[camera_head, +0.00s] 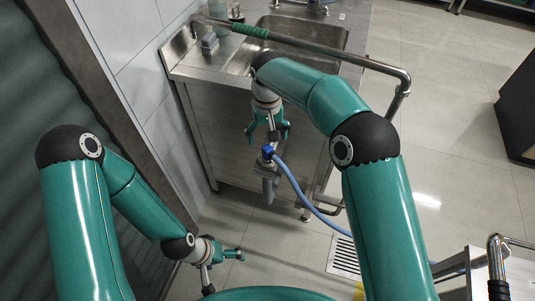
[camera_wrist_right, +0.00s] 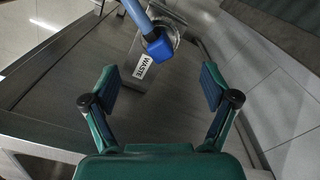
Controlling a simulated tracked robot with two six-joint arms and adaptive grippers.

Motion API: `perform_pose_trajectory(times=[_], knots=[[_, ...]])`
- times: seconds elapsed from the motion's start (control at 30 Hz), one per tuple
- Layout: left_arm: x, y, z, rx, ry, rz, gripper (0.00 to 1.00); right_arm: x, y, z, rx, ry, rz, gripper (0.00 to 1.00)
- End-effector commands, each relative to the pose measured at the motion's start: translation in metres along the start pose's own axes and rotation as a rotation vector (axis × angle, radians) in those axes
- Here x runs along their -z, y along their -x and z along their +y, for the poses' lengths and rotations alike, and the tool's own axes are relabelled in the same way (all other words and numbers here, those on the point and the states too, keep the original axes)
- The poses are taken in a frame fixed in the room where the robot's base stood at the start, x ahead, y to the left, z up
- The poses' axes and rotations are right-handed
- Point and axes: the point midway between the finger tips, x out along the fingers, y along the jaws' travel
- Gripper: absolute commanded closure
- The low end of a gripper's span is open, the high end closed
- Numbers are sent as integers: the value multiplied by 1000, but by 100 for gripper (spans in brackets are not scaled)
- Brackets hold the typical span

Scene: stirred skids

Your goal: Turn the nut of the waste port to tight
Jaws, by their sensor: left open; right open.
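The blue nut (camera_head: 267,152) of the waste port is on the end of a blue hose (camera_head: 300,193), in front of the sink cabinet. In the right wrist view the nut (camera_wrist_right: 158,47) is at top centre, with a white "WASTE" label (camera_wrist_right: 143,67) on the grey bracket below it. My right gripper (camera_head: 268,131) is open and empty; in its wrist view its two fingers (camera_wrist_right: 158,85) stand apart, below the nut and not touching it. My left gripper (camera_head: 222,268) is open and empty, low at the left, away from the port.
A steel sink counter (camera_head: 222,62) stands behind the port, with a green-gripped metal rail (camera_head: 335,50) along it. A tiled wall is at left. A metal cart (camera_head: 500,275) is at lower right. Open floor lies to the right.

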Motion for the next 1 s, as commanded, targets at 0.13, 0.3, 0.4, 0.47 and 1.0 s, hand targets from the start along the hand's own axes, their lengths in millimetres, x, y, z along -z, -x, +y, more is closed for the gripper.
perform_pose_trajectory(times=[0.13,0.3,0.4,0.47,1.0], knots=[[0,2,1,0,0,0,0,-1,-34,0,-1,1,-6,14],[0,4,2,0,0,0,0,-1,-65,0,0,1,-4,14],[0,6,2,0,0,0,0,0,-77,0,0,1,-2,14],[0,6,2,0,0,0,0,0,-83,0,0,1,-1,14],[0,6,2,0,0,0,0,0,-90,-1,1,2,0,34]])
